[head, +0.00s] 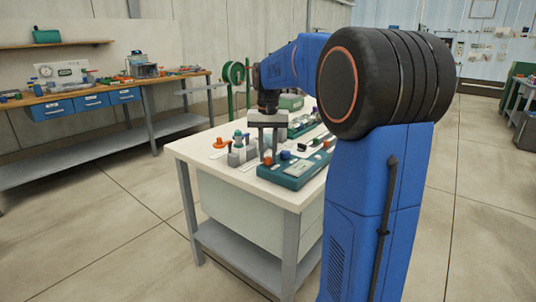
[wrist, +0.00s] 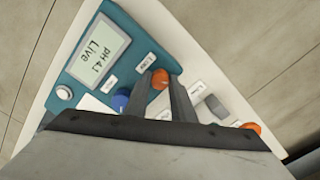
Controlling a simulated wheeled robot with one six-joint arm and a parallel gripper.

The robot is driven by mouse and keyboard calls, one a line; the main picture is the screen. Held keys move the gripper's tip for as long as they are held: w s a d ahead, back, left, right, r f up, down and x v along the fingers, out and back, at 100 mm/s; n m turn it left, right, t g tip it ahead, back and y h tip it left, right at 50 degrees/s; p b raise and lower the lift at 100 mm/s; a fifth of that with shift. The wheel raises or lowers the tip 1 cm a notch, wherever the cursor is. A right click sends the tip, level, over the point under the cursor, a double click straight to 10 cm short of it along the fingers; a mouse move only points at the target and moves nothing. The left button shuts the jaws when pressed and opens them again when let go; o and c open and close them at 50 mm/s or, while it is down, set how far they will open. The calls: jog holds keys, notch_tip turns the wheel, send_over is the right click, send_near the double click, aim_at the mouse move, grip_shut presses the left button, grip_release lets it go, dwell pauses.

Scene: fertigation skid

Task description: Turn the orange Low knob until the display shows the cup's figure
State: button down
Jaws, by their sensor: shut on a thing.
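The teal meter box (head: 295,180) sits on the front of the white-topped bench, and it fills the upper left of the wrist view (wrist: 80,68). Its display (wrist: 98,50) reads "pH 4.1 Live". The orange knob (wrist: 160,78) is on the box's right side, beside a small label too blurred to read. My gripper (wrist: 165,84) points down and is shut on this knob, one finger on each side. A blue knob (wrist: 121,103) is next to it, left of my fingers. I cannot make out a figure on any cup.
A white button (wrist: 64,93) is at the box's corner. A grey object (wrist: 215,106) and another orange piece (wrist: 251,127) lie right of my fingers.

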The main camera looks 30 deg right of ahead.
aim_at(268, 157)
jog(key=n, duration=0.4)
jog(key=shift+n, duration=0.3)
dwell(0.3)
jog(key=c, duration=1.5)
grip_release()
jog(key=shift+r, duration=0.1)
notch_tip(268, 157, up, 17)
jog(key=shift+r, duration=0.15)
